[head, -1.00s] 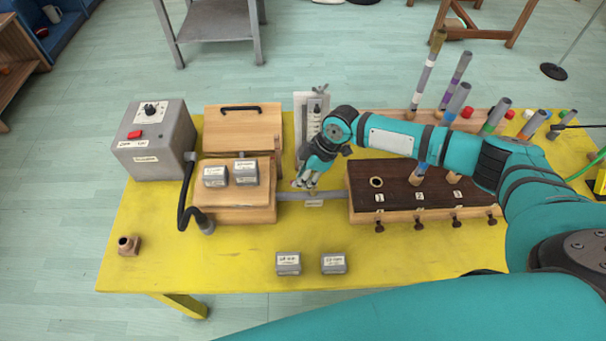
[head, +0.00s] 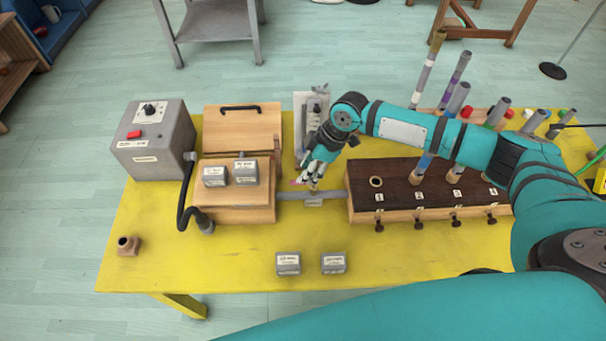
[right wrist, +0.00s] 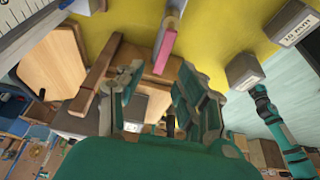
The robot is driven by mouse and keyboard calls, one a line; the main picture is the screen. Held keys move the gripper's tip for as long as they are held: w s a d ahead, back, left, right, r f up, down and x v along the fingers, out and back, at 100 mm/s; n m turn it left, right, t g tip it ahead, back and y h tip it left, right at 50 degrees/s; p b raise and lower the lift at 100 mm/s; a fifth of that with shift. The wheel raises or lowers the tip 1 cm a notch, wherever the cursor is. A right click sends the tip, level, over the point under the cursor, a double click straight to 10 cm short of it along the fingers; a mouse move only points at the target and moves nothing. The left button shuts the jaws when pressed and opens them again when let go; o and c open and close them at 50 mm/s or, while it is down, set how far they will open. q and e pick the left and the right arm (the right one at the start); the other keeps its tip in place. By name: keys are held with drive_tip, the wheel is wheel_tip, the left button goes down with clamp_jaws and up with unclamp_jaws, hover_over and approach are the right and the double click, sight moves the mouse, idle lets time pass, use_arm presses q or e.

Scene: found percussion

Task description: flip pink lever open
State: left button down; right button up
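The pink lever (right wrist: 165,48) shows in the right wrist view as a pink bar just beyond my fingertips, roughly in line with the gap between them. In the head view only a small pink piece (head: 297,181) shows, left of my right fingertips, at the grey metal bar (head: 325,195); the rest is hidden by the gripper. My right gripper (head: 312,183) hangs low over the bar, pointing down. In the right wrist view its fingers (right wrist: 158,85) are apart with nothing held between them. My left gripper is not in the head view.
A wooden box (head: 235,207) with grey blocks stands left of the bar. A dark-topped wooden block (head: 405,185) with pegs and upright tubes stands right. A grey control box (head: 153,150) and hose are farther left. The yellow table's front (head: 220,262) is mostly clear, with two grey blocks.

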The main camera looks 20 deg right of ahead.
drive_tip(key=v, duration=0.8)
drive_tip(key=shift+r, duration=0.2)
drive_tip(key=shift+s+f, duration=0.1)
drive_tip(key=shift+s, duration=0.05)
